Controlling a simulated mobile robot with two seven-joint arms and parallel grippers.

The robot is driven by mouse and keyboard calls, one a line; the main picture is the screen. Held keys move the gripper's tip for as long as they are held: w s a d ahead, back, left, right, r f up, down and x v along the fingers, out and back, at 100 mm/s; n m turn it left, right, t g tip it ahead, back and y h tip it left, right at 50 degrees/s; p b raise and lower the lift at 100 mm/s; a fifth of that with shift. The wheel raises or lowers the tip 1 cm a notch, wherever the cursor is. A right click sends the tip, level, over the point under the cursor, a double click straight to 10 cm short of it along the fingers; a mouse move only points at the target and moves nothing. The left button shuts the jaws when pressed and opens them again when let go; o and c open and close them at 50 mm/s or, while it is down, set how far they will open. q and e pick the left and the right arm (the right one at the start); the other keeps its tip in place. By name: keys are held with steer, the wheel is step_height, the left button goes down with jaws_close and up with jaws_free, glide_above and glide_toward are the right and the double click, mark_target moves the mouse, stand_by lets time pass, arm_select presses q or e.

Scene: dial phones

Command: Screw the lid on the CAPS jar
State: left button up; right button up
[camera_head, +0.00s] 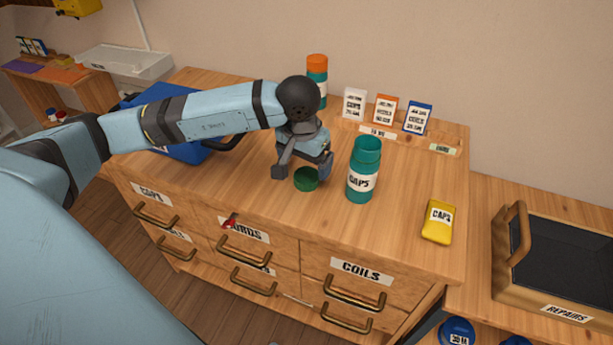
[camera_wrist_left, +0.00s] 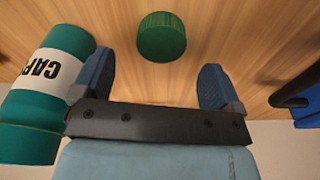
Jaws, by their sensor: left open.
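The CAPS jar (camera_head: 362,170) is teal with a white label and stands upright and open-topped on the wooden cabinet top. It also shows at the left of the left wrist view (camera_wrist_left: 38,105). A green lid (camera_head: 306,180) lies on the cabinet top just left of the jar. In the left wrist view the lid (camera_wrist_left: 161,37) is ahead of the fingers, about midway between them and apart from both. My left gripper (camera_head: 302,172) is open and empty above and behind the lid, and its fingers also show in the wrist view (camera_wrist_left: 161,85). My right gripper is not in view.
A teal jar with an orange lid (camera_head: 317,70) stands behind my left arm. Small labelled boxes (camera_head: 385,109) line the back. A yellow CAPS packet (camera_head: 438,222) lies to the right. A blue bin (camera_head: 185,145) is at the left. The cabinet top between jar and packet is clear.

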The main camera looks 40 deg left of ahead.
mark_target(306, 175)
arm_select(q)
steer(key=f, duration=0.5)
steer(key=shift+w+a+f+b, duration=0.1)
steer(key=shift+w+a+b, duration=0.05)
steer(key=shift+w+b, duration=0.25)
steer(key=c, duration=1)
